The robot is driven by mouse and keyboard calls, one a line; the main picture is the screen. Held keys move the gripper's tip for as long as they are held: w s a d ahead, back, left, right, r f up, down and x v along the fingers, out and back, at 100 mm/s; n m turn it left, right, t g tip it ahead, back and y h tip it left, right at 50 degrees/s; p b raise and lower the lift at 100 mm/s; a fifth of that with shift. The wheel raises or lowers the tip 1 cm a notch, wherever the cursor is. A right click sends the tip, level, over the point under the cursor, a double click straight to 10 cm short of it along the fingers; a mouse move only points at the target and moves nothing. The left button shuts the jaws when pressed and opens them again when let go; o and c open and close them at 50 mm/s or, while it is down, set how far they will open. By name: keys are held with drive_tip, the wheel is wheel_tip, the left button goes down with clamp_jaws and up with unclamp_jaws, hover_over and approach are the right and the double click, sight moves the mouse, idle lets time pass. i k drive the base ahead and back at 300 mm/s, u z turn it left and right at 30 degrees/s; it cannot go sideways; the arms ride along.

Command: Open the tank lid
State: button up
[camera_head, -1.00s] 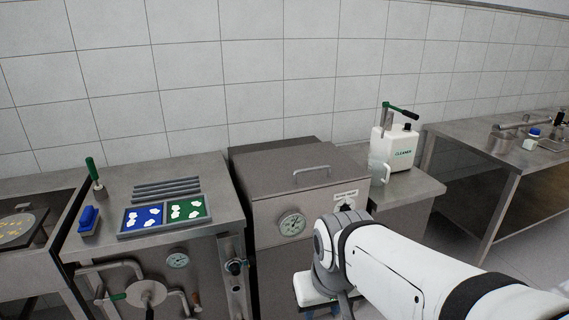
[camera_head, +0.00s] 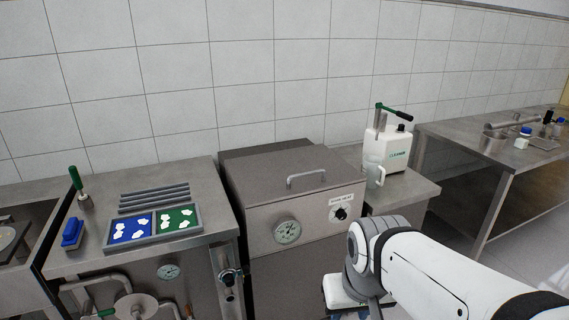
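The tank (camera_head: 262,221) is a grey metal box in the middle of the view, with a round dial gauge (camera_head: 287,231) and a labelled black knob (camera_head: 340,213) on its front. Its lid (camera_head: 262,174) is flat and closed on top, with a bar handle (camera_head: 306,177) near the middle right. My white arm (camera_head: 425,270) reaches in from the lower right, in front of the tank's right side. My gripper (camera_head: 345,308) is at the bottom edge, below and in front of the tank, mostly cut off. Its fingers are hidden and it is apart from the handle.
A counter on the left holds a tray (camera_head: 152,241) with blue and green sections, a blue brush (camera_head: 72,233) and a green-handled tool (camera_head: 77,184). A white cleaner canister (camera_head: 388,148) stands right of the tank. Another steel table (camera_head: 485,152) stands far right.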

sight(261, 179)
drive_tip(key=i, duration=0.95)
